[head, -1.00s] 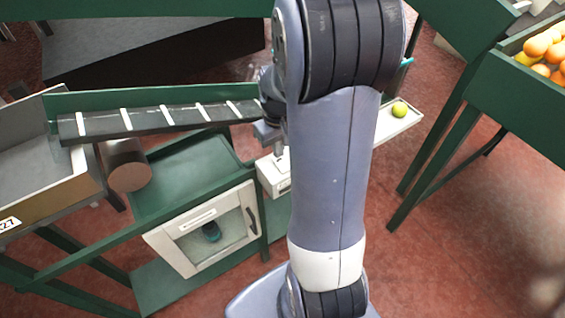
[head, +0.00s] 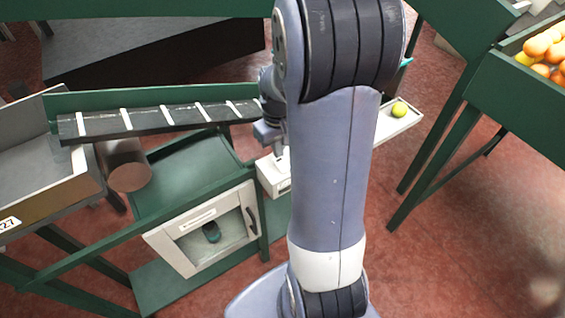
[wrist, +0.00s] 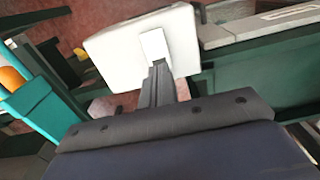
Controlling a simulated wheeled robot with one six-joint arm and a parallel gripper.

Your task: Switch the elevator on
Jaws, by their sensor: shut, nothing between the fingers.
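The elevator (head: 160,118) is a dark sloped belt with white cleats, left of my arm in the head view. A small white box (head: 268,178) stands by its right end, partly hidden by my arm. The wrist view shows this box (wrist: 115,50) with a paler rectangular plate (wrist: 154,46) on its face. My gripper (wrist: 158,72) is shut and empty, its tips at the lower edge of that plate; I cannot tell whether they touch it. In the head view my gripper (head: 279,150) is just above the box, mostly hidden behind my arm.
A white cabinet (head: 160,240) with a shut glass door stands below the belt. A yellow-green fruit (head: 399,110) lies on a pale tray (head: 390,129) right of my arm. A green crate (head: 530,100) of oranges is at upper right. Red floor is open at lower right.

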